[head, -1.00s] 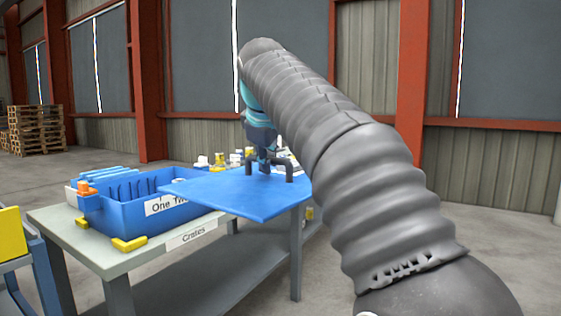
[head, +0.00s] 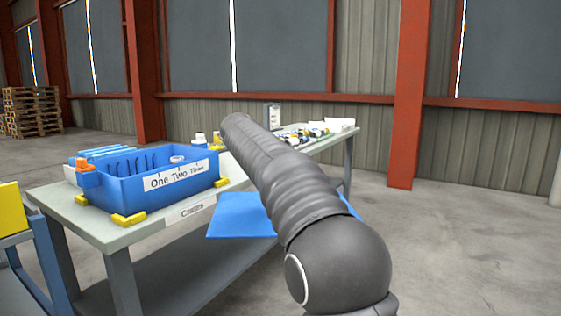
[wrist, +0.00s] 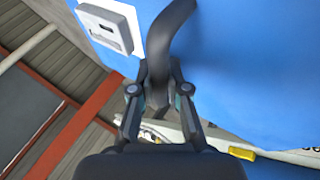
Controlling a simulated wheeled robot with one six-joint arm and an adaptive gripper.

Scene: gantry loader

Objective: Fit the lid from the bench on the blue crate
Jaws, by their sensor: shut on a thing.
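The blue crate (head: 122,194) stands on the bench (head: 105,232) between yellow corner pieces, its top open. A label reading "One Two Three" is on its front. The lid (head: 240,216) is a flat blue panel, held in front of the bench, lower than the crate's rim and apart from it. My arm hides its middle in the head view. In the wrist view the lid (wrist: 245,65) fills the upper right, and my gripper (wrist: 160,92) is shut on its dark bent handle (wrist: 172,35). My gripper is hidden behind my arm in the head view.
An orange-topped item (head: 84,165) sits at the crate's left end. Bottles (head: 200,139) and several small items lie farther along the bench. A yellow panel (head: 9,207) on a blue frame stands at the left edge. The floor at right is clear.

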